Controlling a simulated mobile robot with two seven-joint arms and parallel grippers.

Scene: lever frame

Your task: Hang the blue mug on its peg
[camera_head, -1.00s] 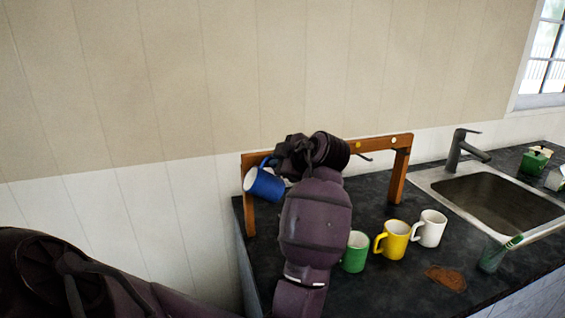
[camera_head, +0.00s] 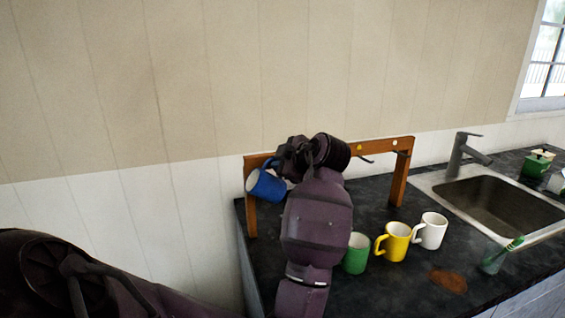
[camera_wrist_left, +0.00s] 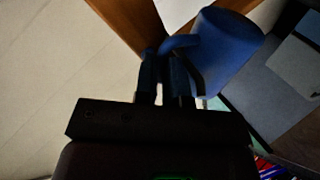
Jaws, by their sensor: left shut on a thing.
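The blue mug (camera_head: 265,187) is tilted at the left end of the wooden peg frame (camera_head: 398,172). In the left wrist view the mug (camera_wrist_left: 226,50) shows with its handle between the fingers of my left gripper (camera_wrist_left: 168,75), which is shut on it. In the head view my left wrist (camera_head: 318,155) covers the fingers and part of the frame's top bar. Whether the handle is around a peg cannot be told. A dark peg with a yellow dot above it shows right of my wrist. My right gripper is not in view.
A green mug (camera_head: 356,253), a yellow mug (camera_head: 393,241) and a white mug (camera_head: 431,231) stand on the dark counter (camera_head: 385,290). A brown patch (camera_head: 448,281) and a glass with a green brush (camera_head: 493,258) are near the front. The sink (camera_head: 495,203) and tap (camera_head: 462,152) are at the right.

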